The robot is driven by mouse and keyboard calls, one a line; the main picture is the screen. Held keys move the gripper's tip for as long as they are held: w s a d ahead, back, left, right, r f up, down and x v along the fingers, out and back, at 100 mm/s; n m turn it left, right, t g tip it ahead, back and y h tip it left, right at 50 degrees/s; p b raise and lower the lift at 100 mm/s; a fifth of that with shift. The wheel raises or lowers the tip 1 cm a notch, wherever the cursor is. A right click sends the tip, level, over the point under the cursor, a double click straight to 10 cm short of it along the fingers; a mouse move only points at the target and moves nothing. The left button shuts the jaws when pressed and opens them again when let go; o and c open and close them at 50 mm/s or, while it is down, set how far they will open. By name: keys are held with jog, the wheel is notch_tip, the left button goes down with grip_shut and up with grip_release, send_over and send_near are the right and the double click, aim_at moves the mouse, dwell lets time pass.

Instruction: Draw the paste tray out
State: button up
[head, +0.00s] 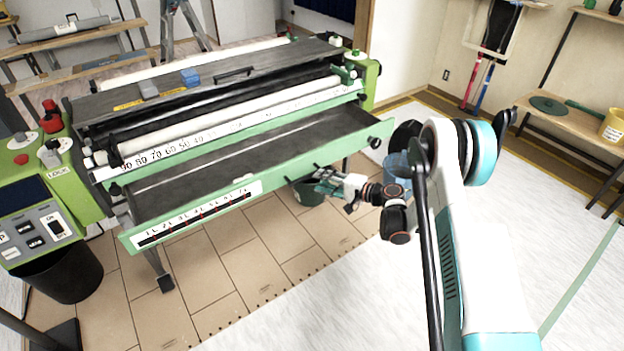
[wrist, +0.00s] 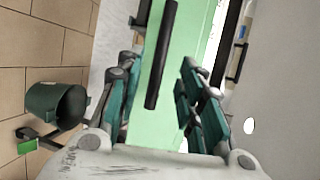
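The paste tray (head: 265,182) is a long green-fronted drawer with a scale on its face. It stands out from the machine's front, with its dark inside showing. My gripper (head: 320,180) is at the right part of the tray front, with its fingers close to the green face. In the wrist view, the black bar handle (wrist: 160,60) lies in front of the green panel, in line with the gap of my open gripper (wrist: 160,78). Teal fingers stand apart on both sides of the bar. I cannot tell how deep the bar is between them.
The pasting machine (head: 225,115) stands behind the tray. A dark green bucket (wrist: 58,105) is on the tiled floor below my gripper. A black bin (head: 62,272) stands at the left. The floor in front of the tray (head: 270,290) is clear.

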jog(key=shift+v, duration=2.3)
notch_tip(320, 180, up, 14)
jog(key=s+n+g+h, duration=0.1)
jog(key=s+n+h, duration=0.1)
jog(key=h, duration=0.1)
jog(key=s+d+r+n+h, duration=0.1)
jog(key=s+d+r+h, duration=0.15)
jog(key=s+r, duration=0.75)
jog(key=s+d+r+n+h, duration=0.1)
jog(key=s+d+h, duration=0.1)
jog(key=s, duration=0.7)
jog(key=s+d+r+n+h, duration=0.2)
jog(key=s+d+h, duration=0.1)
jog(key=s, duration=0.6)
jog(key=s+d+r+n+h, duration=0.1)
jog(key=s+d+h, duration=0.1)
jog(key=s, duration=0.8)
jog(key=shift+d+r+n, duration=0.3)
jog(key=shift+d, duration=0.45)
